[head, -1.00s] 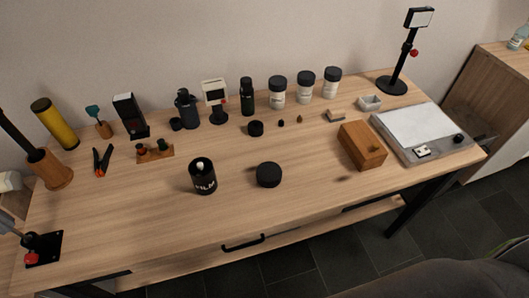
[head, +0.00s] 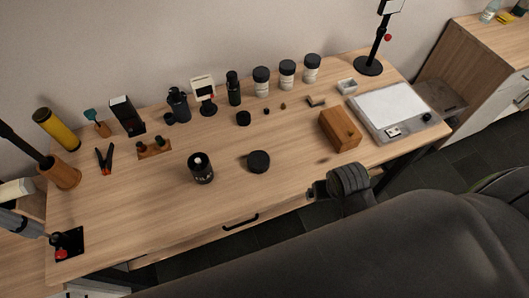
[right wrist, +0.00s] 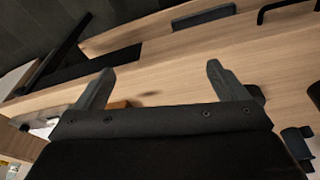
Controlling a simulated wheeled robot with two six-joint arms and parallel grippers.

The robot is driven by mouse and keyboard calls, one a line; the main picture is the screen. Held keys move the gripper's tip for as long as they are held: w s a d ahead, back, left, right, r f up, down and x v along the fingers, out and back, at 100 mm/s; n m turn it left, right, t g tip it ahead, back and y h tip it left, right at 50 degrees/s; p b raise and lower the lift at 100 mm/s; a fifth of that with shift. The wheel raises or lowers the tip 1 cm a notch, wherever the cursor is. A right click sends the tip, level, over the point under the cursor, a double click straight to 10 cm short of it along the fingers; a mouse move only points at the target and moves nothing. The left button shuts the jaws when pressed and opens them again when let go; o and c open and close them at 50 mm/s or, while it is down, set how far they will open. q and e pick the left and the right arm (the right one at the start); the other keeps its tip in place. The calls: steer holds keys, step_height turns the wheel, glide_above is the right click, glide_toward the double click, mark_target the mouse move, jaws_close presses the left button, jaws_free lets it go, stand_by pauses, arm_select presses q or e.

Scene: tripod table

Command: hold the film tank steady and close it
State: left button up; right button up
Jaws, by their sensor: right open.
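The film tank (head: 201,174) is a black cylinder with white lettering. It stands upright on the table left of centre in the head view, its top open with a pale core showing inside. A black round lid (head: 258,162) lies on the table just right of the tank, apart from it. My right gripper (head: 317,190) is at the table's front edge, right of and nearer than the lid. In the right wrist view its two fingers (right wrist: 158,80) are spread with nothing between them. My left gripper does not show.
A wooden box (head: 340,130) and a light panel (head: 392,112) are at the right. Bottles and jars (head: 261,82) line the back. A drawer handle (head: 240,222) is at the front. The table left-front of the tank is clear.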

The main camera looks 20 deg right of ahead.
steer(key=w+a+r+m+g+y, duration=0.1)
steer(key=w+a+r+m, duration=0.35)
steer(key=w, duration=0.75)
step_height(320, 180, up, 6)
steer(key=g, duration=0.2)
glide_above(259, 160)
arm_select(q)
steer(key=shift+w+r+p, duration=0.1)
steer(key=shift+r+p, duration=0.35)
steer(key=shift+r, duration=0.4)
arm_select(e)
steer(key=shift+d+f, duration=0.1)
step_height(259, 160, down, 11)
steer(key=b, duration=0.2)
steer(key=shift+b, duration=0.3)
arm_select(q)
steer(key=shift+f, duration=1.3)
arm_select(e)
steer(key=shift+f, duration=0.65)
